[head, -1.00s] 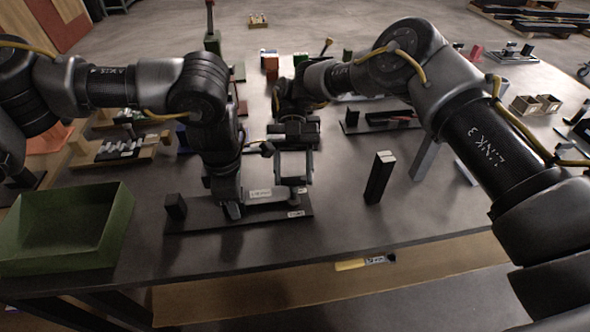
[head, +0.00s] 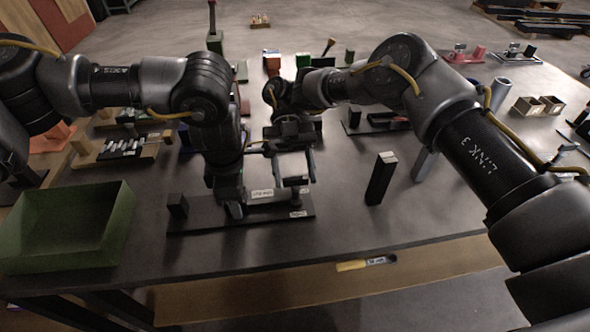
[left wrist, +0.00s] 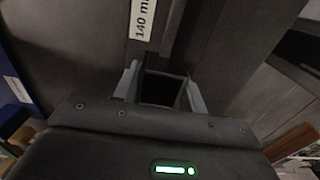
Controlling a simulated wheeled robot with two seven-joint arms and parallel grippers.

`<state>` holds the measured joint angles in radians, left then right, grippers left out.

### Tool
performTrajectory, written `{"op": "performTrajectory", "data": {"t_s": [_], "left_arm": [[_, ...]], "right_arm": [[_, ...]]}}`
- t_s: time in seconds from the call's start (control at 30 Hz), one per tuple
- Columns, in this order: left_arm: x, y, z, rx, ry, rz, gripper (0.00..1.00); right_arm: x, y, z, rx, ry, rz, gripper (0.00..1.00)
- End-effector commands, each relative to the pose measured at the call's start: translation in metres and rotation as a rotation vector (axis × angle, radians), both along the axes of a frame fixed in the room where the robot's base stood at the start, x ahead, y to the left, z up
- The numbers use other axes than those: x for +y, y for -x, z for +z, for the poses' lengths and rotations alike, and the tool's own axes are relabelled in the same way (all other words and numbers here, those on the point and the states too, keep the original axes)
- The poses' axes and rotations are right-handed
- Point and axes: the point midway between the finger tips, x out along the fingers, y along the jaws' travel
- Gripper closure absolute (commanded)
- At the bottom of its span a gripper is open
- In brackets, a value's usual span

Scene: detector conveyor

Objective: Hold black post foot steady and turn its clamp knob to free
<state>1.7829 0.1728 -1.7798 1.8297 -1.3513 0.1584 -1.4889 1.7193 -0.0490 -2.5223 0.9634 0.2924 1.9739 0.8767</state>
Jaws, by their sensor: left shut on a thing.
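A flat black rail (head: 270,215) with white labels lies near the table's front edge. My left gripper (head: 235,209) points down at it and is shut on the black post foot, mostly hidden in the head view. In the left wrist view, the dark square post foot (left wrist: 162,88) shows between the two grey fingers (left wrist: 160,90), beside a "140 mm" label. My right gripper (head: 298,180) is just right of the left one, its fingers apart above the rail's right part. The clamp knob is not clearly made out there; I cannot tell whether the fingers touch it.
A small black block (head: 177,206) stands at the rail's left end. A green open bin (head: 112,235) is at the table's left front. A black post with a pale top (head: 380,180) stands to the right. Behind are racks and small parts. The front right of the table is clear.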

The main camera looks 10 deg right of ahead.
Motion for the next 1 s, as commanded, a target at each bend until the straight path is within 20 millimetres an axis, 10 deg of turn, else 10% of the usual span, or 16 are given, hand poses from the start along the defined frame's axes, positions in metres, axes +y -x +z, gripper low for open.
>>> {"op": "performTrajectory", "data": {"t_s": [1.0], "left_arm": [[-0.0006, 0.0004, -0.0003, 0.001, 0.003, 0.000, 1.00]], "right_arm": [[-0.0027, -0.0003, 0.0001, 0.005, -0.002, -0.237, 0.29]]}}
